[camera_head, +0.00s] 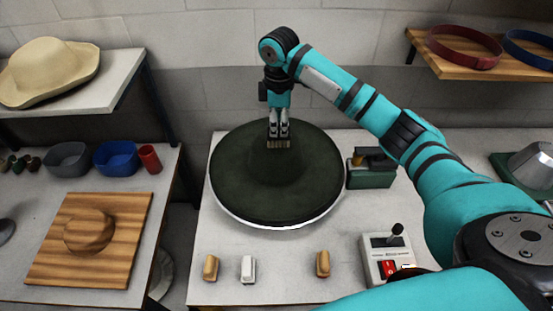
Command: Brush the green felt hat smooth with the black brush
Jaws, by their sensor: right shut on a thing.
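The green felt hat (235,182) is dark green with a wide round brim and a low crown. It lies on a round white-rimmed base on the middle table. The brush's body is mostly hidden by the fingers. My left gripper is not in view.
Several small brushes or blocks (323,263) stand along the table's front. A control box with a lever (388,258) is at front right, and a green device (371,170) is right of the hat. A wooden board (45,265) lies on the left table. Shelves flank the back.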

